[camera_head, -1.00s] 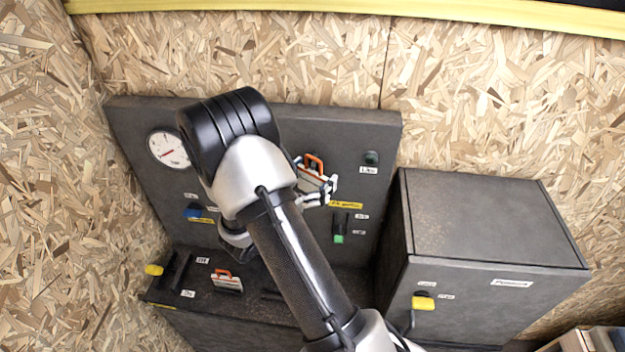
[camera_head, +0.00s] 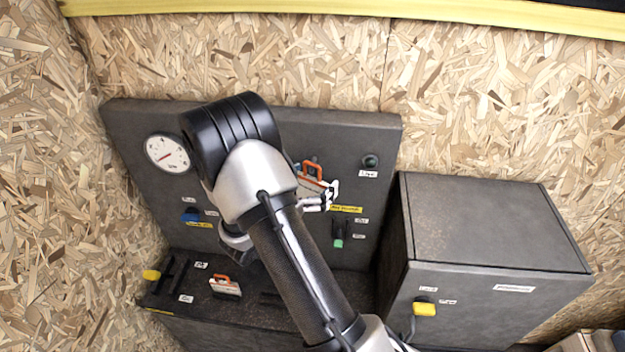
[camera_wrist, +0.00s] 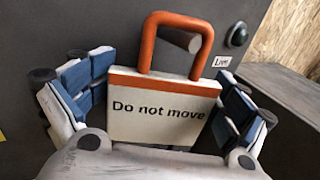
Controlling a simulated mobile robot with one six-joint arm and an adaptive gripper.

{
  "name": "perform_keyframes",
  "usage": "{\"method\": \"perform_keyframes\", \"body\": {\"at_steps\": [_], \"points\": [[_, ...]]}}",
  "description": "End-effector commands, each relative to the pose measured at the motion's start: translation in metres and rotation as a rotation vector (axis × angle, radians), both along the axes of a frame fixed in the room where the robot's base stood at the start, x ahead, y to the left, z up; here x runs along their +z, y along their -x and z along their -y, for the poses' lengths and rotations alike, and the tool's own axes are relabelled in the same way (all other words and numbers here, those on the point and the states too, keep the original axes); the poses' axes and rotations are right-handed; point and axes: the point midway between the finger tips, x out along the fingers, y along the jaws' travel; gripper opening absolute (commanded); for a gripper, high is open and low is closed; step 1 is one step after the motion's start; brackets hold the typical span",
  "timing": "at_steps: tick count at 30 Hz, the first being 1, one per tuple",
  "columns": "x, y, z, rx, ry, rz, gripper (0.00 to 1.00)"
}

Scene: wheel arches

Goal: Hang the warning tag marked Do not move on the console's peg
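The white warning tag (camera_wrist: 160,112) marked "Do not move" faces me in the wrist view, its orange loop (camera_wrist: 150,45) at the top. It also shows in the head view (camera_head: 311,184), partly covered by my fingers. My gripper (camera_wrist: 165,100) has one finger at each side edge of the tag and appears shut on it. The console's grey peg (camera_wrist: 180,39) shows inside the loop opening, close to its right leg. How far the peg reaches through the loop is hard to tell. The console (camera_head: 345,135) stands upright behind the tag.
A second orange-looped tag (camera_head: 226,286) rests on the console's lower ledge. A gauge (camera_head: 167,153), a dark round "Live" button (camera_head: 371,161) and a green-tipped switch (camera_head: 338,236) sit on the panel. A grey cabinet (camera_head: 490,225) stands at the right.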

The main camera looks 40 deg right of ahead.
Motion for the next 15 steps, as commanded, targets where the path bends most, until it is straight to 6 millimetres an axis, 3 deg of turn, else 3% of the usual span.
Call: {"method": "perform_keyframes", "body": {"at_steps": [15], "points": [[0.0011,-0.0004,-0.0063,0.005,0.002,0.002,1.00]]}}
